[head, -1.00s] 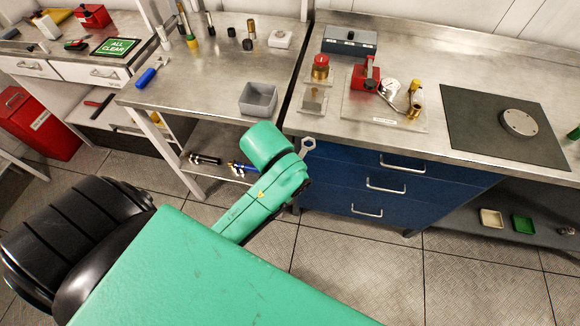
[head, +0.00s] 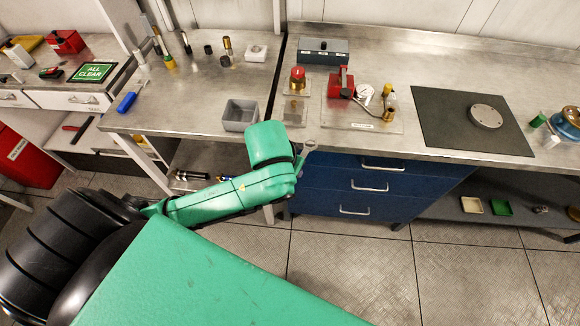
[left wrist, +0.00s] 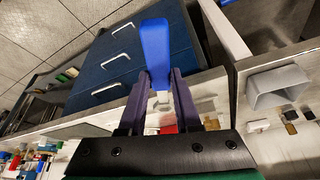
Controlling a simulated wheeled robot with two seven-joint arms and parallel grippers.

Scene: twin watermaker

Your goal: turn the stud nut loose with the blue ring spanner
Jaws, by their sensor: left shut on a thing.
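My left gripper (left wrist: 160,80) is shut on the blue spanner (left wrist: 155,45), whose blue handle stands between the two dark fingers in the left wrist view. In the head view the spanner's pale ring end (head: 310,145) shows just past my green wrist, near the front edge of the right bench. My arm hides the rest of it there. I cannot clearly make out the stud nut. A red clamp-like fixture (head: 341,84) with a gauge and brass fitting stands on a plate on the right bench. A brass piece with a red top (head: 297,78) stands left of it. My right gripper is not in view.
A grey open bin (head: 240,115) sits at the front of the left bench. A dark mat (head: 440,115) with a round metal disc (head: 485,115) lies on the right bench. Blue drawers (head: 345,185) with protruding handles are below. Bare steel lies between plate and mat.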

